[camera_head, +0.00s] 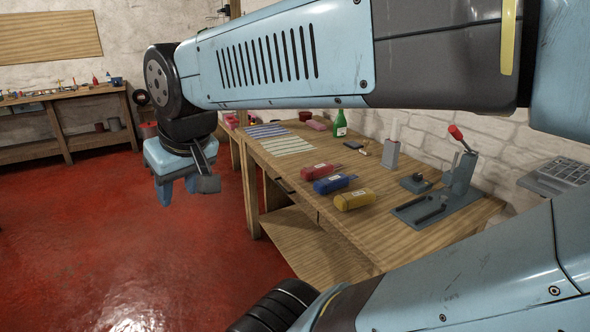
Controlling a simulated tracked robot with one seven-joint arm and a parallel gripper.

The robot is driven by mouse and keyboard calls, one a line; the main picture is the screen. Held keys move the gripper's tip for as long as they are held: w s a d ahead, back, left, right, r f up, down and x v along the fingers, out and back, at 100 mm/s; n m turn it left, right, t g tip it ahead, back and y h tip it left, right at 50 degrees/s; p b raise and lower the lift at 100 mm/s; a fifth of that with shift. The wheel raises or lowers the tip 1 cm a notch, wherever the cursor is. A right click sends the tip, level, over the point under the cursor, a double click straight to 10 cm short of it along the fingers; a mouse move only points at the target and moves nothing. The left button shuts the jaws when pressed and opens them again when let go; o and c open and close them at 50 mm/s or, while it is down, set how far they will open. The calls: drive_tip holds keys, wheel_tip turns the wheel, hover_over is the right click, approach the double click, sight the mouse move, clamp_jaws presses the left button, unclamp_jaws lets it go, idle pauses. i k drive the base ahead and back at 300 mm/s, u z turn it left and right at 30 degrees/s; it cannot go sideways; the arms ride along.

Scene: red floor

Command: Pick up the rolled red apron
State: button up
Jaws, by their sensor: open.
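The rolled red apron (317,172) lies on the wooden workbench (365,236), behind a rolled blue one (333,184) and a rolled yellow one (354,200). Each roll shows a pale label. My gripper (178,190) points down over the red floor, left of the bench and apart from the red roll. Its jaws are open, and I see nothing between them.
A press with a red-knobbed lever (460,172) stands on the bench's right side. A green bottle (340,124) and flat striped strips (286,146) are farther back. Another bench (60,104) stands at the back left. The red floor (90,230) between is clear.

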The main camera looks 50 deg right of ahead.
sight(310, 173)
drive_tip(key=z, duration=0.15)
drive_tip(key=k, duration=1.05)
drive_tip(key=z, duration=0.35)
drive_tip(key=i, duration=1)
drive_tip(key=z, duration=0.1)
